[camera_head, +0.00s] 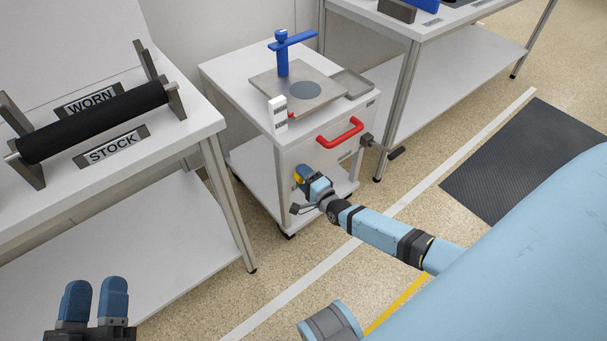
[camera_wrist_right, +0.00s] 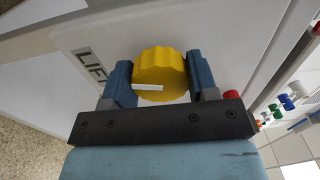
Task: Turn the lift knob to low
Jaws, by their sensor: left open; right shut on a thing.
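The lift knob is a yellow scalloped knob with a white pointer line (camera_wrist_right: 160,72) in the right wrist view. It sits on the front panel of the white cart (camera_head: 291,165). My right gripper (camera_wrist_right: 160,85) has a finger on each side of the knob and is shut on it. In the head view the knob (camera_head: 300,173) shows as a small yellow patch at my right gripper (camera_head: 308,180). My left gripper (camera_head: 95,302) is open and empty at the lower left, away from the cart.
The cart carries a red handle (camera_head: 340,132), a side crank (camera_head: 384,148) and a blue post (camera_head: 282,55) on a metal plate (camera_head: 262,81). A table with a black roller (camera_head: 95,121) stands left. Another table (camera_head: 440,22) is behind right. A dark mat (camera_head: 530,150) lies on the floor.

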